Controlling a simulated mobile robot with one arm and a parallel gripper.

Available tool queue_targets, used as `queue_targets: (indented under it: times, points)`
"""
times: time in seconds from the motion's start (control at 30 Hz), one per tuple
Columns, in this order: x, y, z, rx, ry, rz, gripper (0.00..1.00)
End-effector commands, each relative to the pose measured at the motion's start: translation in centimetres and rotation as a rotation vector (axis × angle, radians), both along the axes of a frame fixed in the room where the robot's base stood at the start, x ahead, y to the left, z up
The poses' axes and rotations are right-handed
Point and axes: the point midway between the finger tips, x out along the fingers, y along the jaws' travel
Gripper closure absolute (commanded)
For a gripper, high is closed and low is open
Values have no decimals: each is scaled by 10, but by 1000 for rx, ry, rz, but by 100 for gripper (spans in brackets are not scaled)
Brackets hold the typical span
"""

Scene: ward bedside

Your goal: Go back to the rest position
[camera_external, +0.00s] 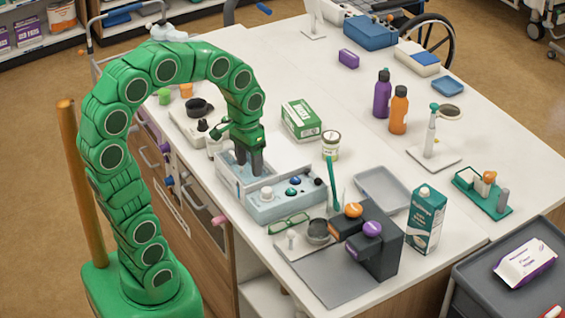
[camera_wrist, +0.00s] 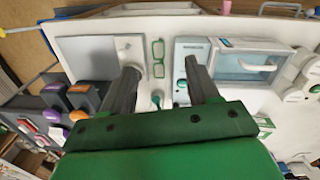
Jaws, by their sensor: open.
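My green arm curves up from its base at the left and reaches over the white table (camera_external: 285,45). My gripper (camera_external: 250,168) points down over the clear-walled box (camera_external: 232,185) at the table's near edge. In the wrist view my gripper (camera_wrist: 165,80) has its two dark fingers spread apart, with nothing held between them. Green glasses (camera_wrist: 158,58) show between and beyond the fingers, lying on the table. Whether the fingertips are inside the box or above it, I cannot tell.
A pale blue unit with knobs (camera_external: 285,200) stands right beside the box. A white-green carton (camera_external: 302,119), a jar (camera_external: 331,144), a dark machine (camera_external: 375,245) and a tall carton (camera_external: 427,220) stand close by. Purple (camera_external: 382,93) and orange bottles (camera_external: 398,110) stand farther back.

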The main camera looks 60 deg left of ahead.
Motion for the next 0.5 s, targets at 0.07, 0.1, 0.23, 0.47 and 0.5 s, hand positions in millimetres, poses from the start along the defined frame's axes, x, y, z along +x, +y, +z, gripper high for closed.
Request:
queue_targets:
  times: [0.07, 0.1, 0.23, 0.47, 0.5]
  points:
    - [-15, -2, 2, 45, -14, -65, 40]
    - [-23, -3, 2, 65, -18, -95, 40]
    - [-58, -11, -5, 91, 8, -148, 40]
    - [-131, -31, -26, 73, 95, -162, 40]
    - [-140, -34, -29, 71, 108, -163, 40]
